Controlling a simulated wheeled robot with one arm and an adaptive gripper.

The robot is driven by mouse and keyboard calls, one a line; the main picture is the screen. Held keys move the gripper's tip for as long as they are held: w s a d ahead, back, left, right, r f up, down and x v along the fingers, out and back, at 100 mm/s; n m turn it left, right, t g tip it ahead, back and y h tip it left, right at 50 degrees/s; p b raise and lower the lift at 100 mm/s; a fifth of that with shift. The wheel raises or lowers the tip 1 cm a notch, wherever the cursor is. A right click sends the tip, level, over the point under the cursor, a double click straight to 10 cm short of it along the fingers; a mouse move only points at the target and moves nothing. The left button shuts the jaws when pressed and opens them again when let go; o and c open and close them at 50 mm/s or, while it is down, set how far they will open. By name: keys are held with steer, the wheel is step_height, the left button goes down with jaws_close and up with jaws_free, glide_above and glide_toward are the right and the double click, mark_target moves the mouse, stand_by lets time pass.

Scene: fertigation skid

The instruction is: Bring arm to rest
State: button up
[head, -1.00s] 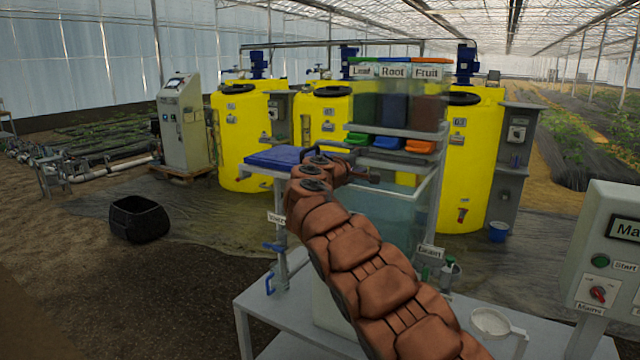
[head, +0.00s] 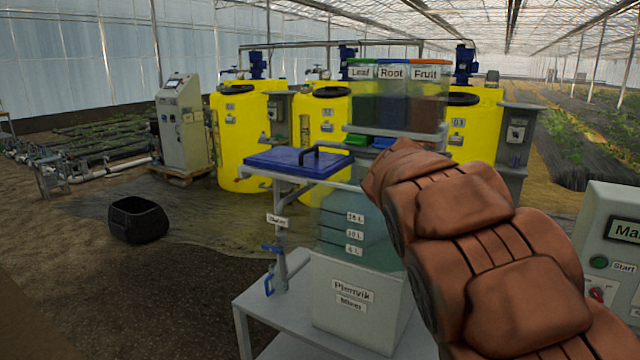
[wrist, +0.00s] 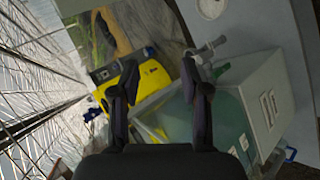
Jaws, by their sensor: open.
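My arm, in brown segmented covering, crosses the lower right of the head view and rises toward the middle. Its end is hidden there. In the wrist view my gripper (wrist: 161,100) is open, with a clear gap between its two dark fingers. Nothing is held between them. The mixer tank (head: 362,285) with greenish liquid stands behind my arm in the head view. It also shows in the wrist view (wrist: 262,105), tilted, behind and right of the fingers.
A white table (head: 262,310) carries the tank. Leaf, Root and Fruit hoppers (head: 393,100) are behind. A grey control panel (head: 612,250) stands at right. A black crate (head: 138,219) lies left on open floor.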

steer(key=s+a+f+m+g+y, duration=0.15)
steer(key=s+f, duration=0.35)
steer(key=s, duration=0.6)
steer(key=s+a+f+m+g+y, duration=0.1)
steer(key=s+f+g+y, duration=0.2)
steer(key=s, duration=0.7)
steer(key=s+a+f+m+g+y, duration=0.1)
steer(key=s+a+f, duration=0.3)
steer(key=s, duration=0.6)
steer(key=s+a+f+g+y, duration=0.1)
steer(key=s+a+f+y, duration=0.3)
steer(key=s, duration=0.6)
steer(key=shift+s+a+f+m, duration=0.35)
steer(key=shift+a+f, duration=0.25)
steer(key=shift+a, duration=0.6)
